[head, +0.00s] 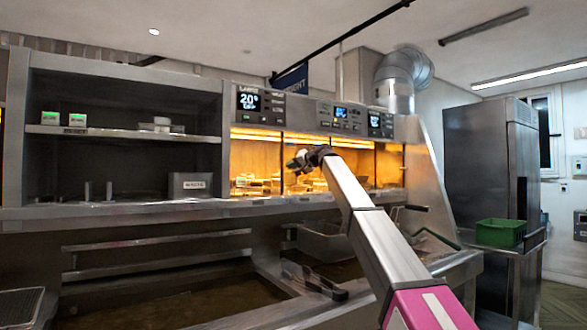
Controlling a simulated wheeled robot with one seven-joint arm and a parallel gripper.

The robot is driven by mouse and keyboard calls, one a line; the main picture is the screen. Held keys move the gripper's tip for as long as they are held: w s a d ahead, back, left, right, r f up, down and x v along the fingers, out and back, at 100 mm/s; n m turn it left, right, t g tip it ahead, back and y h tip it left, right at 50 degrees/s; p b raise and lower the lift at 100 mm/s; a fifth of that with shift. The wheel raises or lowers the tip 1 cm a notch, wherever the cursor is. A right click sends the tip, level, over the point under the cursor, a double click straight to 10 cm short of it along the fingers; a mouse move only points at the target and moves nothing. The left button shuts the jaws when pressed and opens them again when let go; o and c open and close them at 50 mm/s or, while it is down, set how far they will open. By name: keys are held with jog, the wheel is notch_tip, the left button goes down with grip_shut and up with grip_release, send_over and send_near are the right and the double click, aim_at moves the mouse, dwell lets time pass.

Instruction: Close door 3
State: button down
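A lit warming cabinet (283,135) runs along the counter, with amber-glowing bays split by dark uprights and control displays above. Food shows in the lower part of the bays. I see no door number, so I cannot tell which part is door 3 or how it stands. My arm reaches up from the lower right. My gripper (298,163) is in front of the middle bays, small and dark. Its fingers are too small to tell open from shut, and I cannot tell whether it touches the cabinet. My arm hides part of the right bays.
Dark open shelves (125,132) with small boxes stand at left. Below are fryer basins with metal rails (160,256) and a dark-handled item (318,283). A green bin (500,232) sits on a stand at right, by a steel cabinet (478,150). Some floor shows at lower right.

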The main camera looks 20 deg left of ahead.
jog(key=s+a, duration=1.5)
jog(key=s, duration=0.3)
jog(key=shift+a, duration=0.15)
jog(key=c, duration=0.9)
grip_release()
jog(key=shift+s+a, duration=0.1)
jog(key=shift+s, duration=0.05)
jog(key=shift+o, duration=0.2)
jog(key=v, duration=1.1)
